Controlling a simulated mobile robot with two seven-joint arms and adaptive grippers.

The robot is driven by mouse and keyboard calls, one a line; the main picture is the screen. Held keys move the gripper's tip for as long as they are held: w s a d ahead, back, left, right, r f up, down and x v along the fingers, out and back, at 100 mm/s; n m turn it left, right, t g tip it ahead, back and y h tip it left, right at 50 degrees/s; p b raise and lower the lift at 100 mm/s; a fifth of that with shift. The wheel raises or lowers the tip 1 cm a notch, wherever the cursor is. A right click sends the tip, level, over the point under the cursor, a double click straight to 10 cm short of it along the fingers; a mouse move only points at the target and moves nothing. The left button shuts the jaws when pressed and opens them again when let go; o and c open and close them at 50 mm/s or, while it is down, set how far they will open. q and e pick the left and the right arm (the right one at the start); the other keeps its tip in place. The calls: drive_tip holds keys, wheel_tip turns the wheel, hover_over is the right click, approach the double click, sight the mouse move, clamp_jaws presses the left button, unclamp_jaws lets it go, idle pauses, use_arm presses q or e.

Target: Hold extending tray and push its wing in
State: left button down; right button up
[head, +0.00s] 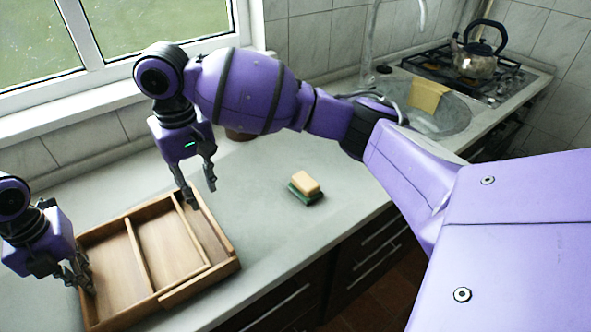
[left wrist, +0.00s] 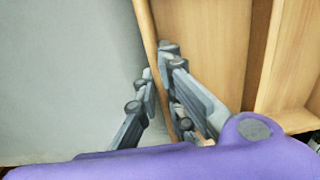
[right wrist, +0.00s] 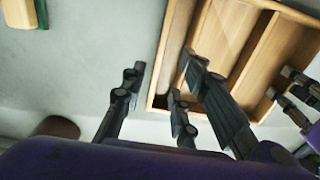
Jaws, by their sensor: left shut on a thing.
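The extending tray (head: 137,258) is light wood with compartments and lies on the counter at lower left in the head view. Its wing (head: 202,284) is the right-hand section, standing out from the main body with a narrow compartment inside. My left gripper (head: 84,276) is shut on the tray's left wall (left wrist: 146,30), with one finger on each side. My right gripper (head: 200,194) is open at the far right of the tray. In the right wrist view its fingers are spread on either side of the wing's outer wall (right wrist: 170,50); contact cannot be told.
A sponge with a green base (head: 305,186) lies on the counter right of the tray. A brown pot (head: 240,135) stands behind my right arm. The sink (head: 440,118), stove and kettle (head: 476,55) are further right. The counter between tray and sponge is clear.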

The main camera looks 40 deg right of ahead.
drive_tip(key=shift+r, duration=1.05)
drive_tip(key=shift+c, duration=0.5)
